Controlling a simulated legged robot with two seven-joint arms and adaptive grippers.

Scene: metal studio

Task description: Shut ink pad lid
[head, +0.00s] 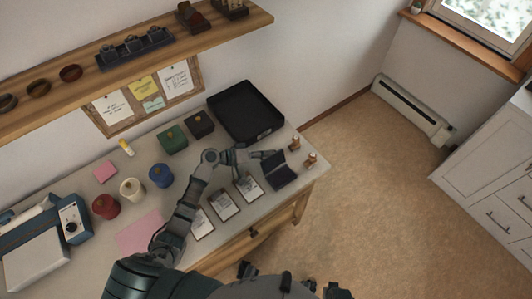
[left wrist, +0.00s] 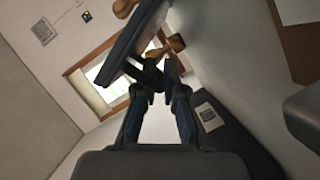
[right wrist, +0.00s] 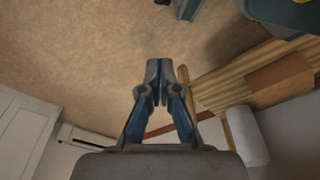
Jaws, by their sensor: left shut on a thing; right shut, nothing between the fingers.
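The dark ink pad (head: 283,183) lies near the right end of the desk. Its lid (head: 273,162) stands raised at the back, so the pad is open. My left gripper (head: 268,154) reaches in from the left to the lid's upper part and is shut on it. In the left wrist view the left gripper (left wrist: 158,72) has its fingers at a dark slab of the ink pad; the exact contact is partly hidden. My right gripper (right wrist: 160,68) is shut and empty, over the floor, away from the pad.
Wooden-handled stamps (head: 309,159) stand right of the pad by the desk edge. Printed cards (head: 248,187) lie to its left. A black tray (head: 245,112) sits behind, with green (head: 173,140) and dark boxes beside it. A shelf (head: 120,65) hangs above.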

